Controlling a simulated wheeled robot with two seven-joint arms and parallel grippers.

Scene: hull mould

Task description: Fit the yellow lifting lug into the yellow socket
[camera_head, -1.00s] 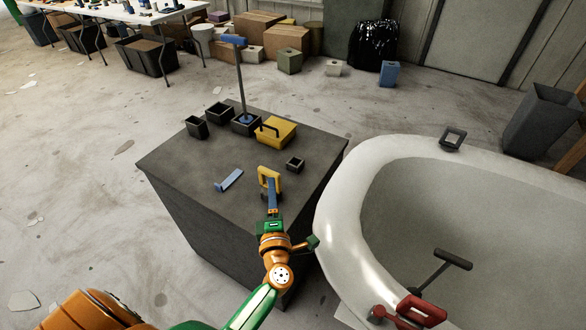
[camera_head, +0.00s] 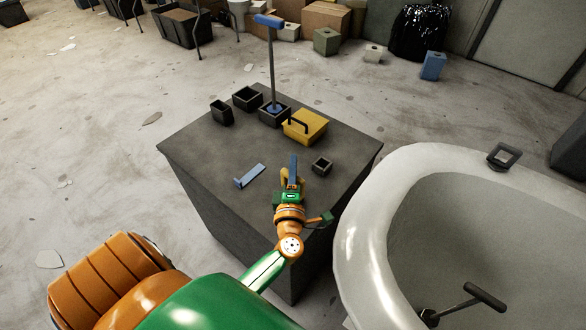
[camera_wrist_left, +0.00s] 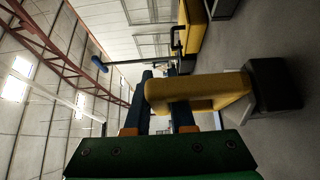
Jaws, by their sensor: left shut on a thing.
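The yellow lifting lug (camera_head: 286,181) is at the front part of the grey cabinet top, partly hidden by my left gripper (camera_head: 292,170). In the left wrist view the lug (camera_wrist_left: 205,92) is a yellow bar running from between my two dark fingers (camera_wrist_left: 165,98) to a dark block at its right end. My left gripper is shut on it. I cannot tell whether the block still touches the cabinet top. A yellow box with a black handle (camera_head: 306,127) stands behind it. I cannot make out a yellow socket for certain. My right gripper is out of view.
The grey cabinet (camera_head: 215,150) also carries a blue bracket (camera_head: 250,176), a small dark open box (camera_head: 322,166), other dark boxes (camera_head: 247,98) and a tall blue-topped post (camera_head: 271,60). The white hull mould (camera_head: 365,250) stands close on the right, with a dark square frame (camera_head: 504,156) on its rim.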

